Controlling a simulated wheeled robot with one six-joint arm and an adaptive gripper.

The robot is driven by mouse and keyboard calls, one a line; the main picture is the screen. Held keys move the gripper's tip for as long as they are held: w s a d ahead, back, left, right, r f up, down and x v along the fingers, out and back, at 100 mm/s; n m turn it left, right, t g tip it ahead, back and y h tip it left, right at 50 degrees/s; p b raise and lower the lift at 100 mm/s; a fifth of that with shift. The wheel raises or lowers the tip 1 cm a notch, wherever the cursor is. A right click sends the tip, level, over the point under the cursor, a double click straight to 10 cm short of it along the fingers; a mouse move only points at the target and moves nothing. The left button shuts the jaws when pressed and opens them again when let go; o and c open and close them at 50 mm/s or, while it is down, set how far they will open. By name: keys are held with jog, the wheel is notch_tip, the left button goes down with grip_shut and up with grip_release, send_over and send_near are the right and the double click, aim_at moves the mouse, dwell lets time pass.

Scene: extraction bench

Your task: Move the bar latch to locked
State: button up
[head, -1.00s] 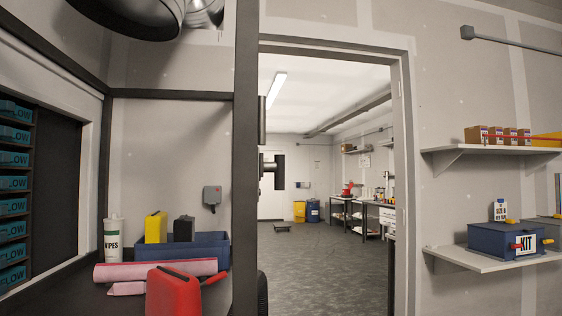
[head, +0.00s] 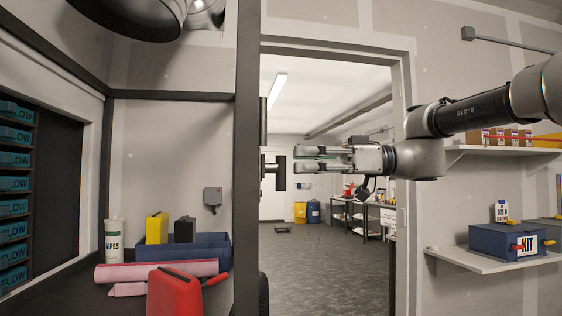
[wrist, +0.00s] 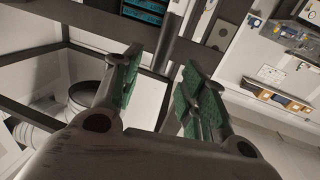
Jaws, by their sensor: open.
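The bar latch (head: 280,172) is a dark T-shaped handle at the dark post's right edge, by the doorway, in the head view. Its crossbar stands upright. My gripper (head: 299,159) comes in from the right, with its fingertips just right of the crossbar in the picture. I cannot tell whether they touch it. In the wrist view my gripper (wrist: 162,78) is open, with green pads apart. A dark bar shows beyond the fingers there, but I cannot tell whether it is the latch or the post.
The dark post (head: 247,130) stands left of the doorway. A bench at left holds a red can (head: 174,292), a blue bin (head: 211,247) and a wipes bottle (head: 114,240). Shelves at right hold a blue kit box (head: 490,243). The doorway floor (head: 320,260) is clear nearby.

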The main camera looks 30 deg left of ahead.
aim_at(281, 160)
jog(key=x, duration=0.5)
jog(key=shift+a, duration=0.1)
jog(key=shift+c, duration=0.2)
grip_shut()
